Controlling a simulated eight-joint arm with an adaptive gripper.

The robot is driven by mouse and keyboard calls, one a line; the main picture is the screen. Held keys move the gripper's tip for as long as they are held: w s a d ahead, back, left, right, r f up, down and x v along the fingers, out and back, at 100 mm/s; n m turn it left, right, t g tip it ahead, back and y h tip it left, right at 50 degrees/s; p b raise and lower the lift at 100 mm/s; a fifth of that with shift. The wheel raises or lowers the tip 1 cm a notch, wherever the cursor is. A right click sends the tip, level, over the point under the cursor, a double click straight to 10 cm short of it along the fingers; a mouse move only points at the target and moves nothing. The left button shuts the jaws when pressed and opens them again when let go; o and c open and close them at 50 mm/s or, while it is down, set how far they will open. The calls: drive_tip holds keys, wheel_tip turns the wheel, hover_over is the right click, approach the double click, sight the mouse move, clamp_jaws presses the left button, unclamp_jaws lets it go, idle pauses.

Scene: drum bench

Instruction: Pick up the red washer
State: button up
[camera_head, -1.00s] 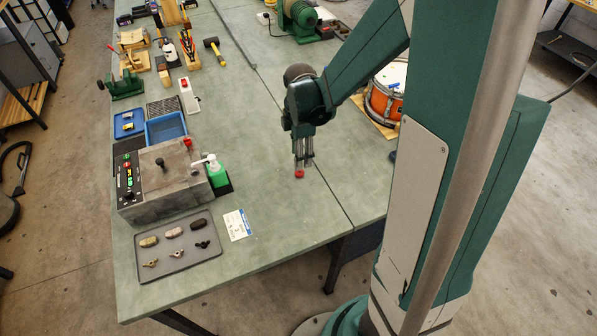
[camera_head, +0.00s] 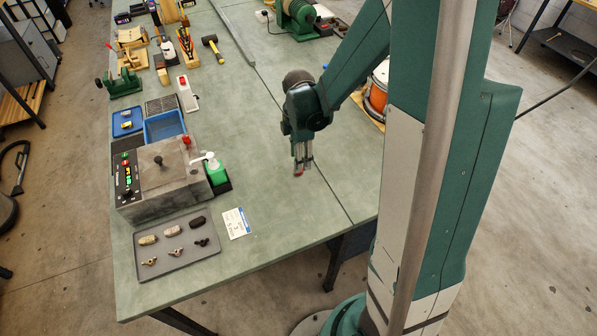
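The red washer (camera_head: 298,174) is a small red spot at the tips of my gripper (camera_head: 303,167), over the green bench top. My gripper points down, and its fingers cover part of the washer. At this size I cannot tell whether the fingers are closed on the washer or only around it. I also cannot tell whether it rests on the bench or is just above it.
An orange drum (camera_head: 377,98) stands behind my arm. The bench around the gripper is clear.

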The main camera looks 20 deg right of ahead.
drive_tip(key=shift+f, duration=0.15)
drive_tip(key=shift+f+b, duration=0.35)
drive_tip(key=shift+f, duration=2.15)
drive_tip(key=c, duration=0.7)
